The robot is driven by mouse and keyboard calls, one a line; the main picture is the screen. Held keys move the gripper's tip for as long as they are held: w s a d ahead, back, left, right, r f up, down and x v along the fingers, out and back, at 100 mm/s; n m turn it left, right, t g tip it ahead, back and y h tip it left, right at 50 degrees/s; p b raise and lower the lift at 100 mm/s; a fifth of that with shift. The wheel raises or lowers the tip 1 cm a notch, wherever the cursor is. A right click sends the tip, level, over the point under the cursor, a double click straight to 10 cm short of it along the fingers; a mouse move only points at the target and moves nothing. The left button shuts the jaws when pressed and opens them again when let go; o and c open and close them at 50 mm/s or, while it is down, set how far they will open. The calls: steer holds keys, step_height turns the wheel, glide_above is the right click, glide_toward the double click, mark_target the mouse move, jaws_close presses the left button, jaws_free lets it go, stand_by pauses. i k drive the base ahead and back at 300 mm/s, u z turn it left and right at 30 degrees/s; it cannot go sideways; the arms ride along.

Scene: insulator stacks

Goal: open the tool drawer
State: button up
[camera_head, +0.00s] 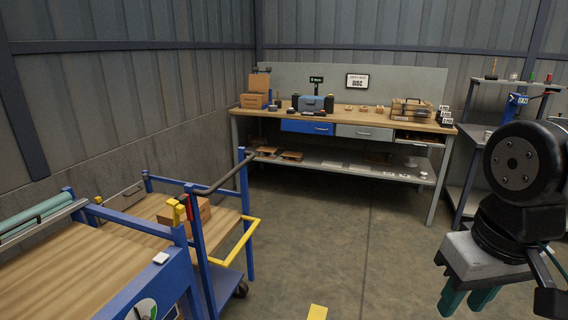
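A workbench (232,118) stands against the far wall, with a row of drawers under its wooden top. A blue drawer (307,127) is at the left of the row and looks closed. A grey drawer (364,132) beside it also looks closed. A third bay (418,139) at the right end seems to hold something; I cannot tell its state. No readable label shows which is the tool drawer. My gripper (467,298) is at the lower right, teal fingers pointing down, far from the bench and touching nothing visible. Its finger opening is unclear.
A blue-framed cart (248,245) with a yellow rail and a wooden-topped table (70,270) fill the lower left. A shelf rack (464,195) stands right of the bench. A lower shelf (340,168) runs under the drawers. The floor (350,230) before the bench is clear.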

mark_target(357, 131)
steer(key=z, duration=0.1)
steer(key=i, duration=2.1)
steer(key=z, duration=0.35)
steer(key=i, duration=1.95)
steer(key=z, duration=0.25)
steer(key=i, duration=0.9)
steer(key=z, duration=0.1)
